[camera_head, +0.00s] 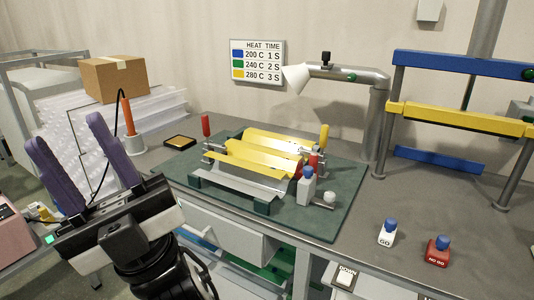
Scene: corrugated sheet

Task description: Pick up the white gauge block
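The white gauge block (386,238) is marked GO and has a blue knob on top. It stands upright on the grey bench top, right of the green mat and near the front edge. My gripper (64,131) is at the left, far from the block and in front of the bench. Its two purple fingers point up and are wide apart, with nothing seen held between them.
A red NO GO block (437,252) with a blue knob stands right of the white one. The green mat (330,222) carries a yellow sheet fixture (265,158). A blue and yellow frame (460,118) stands behind. Bench top around the blocks is clear.

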